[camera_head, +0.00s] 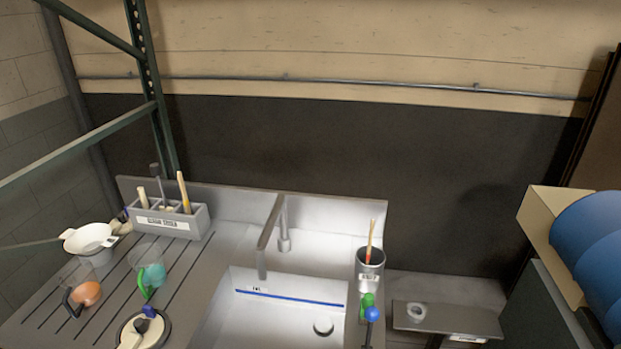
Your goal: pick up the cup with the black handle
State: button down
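A clear cup with a black handle (69,302) sits on the grooved drainboard at the left, with something orange in it. Its handle faces the lower left of the picture. A similar clear cup with a green handle (144,281) and something teal in it sits to its right, apart from it. My gripper is not in view, so I cannot tell whether it is open or shut.
A white strainer-like bowl (88,238) stands behind the cups, near a grey labelled caddy (198,222). A round black-and-white item (156,331) lies in front. The sink basin (254,318) and faucet (283,240) are to the right. A green rack beam (80,146) crosses the upper left.

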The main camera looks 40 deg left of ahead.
aim_at(79, 279)
jog(key=k+l+u, duration=0.1)
jog(key=u, duration=2.8)
jog(key=k+z, duration=0.15)
jog(key=z, duration=2.3)
jog(key=u, duration=2.25)
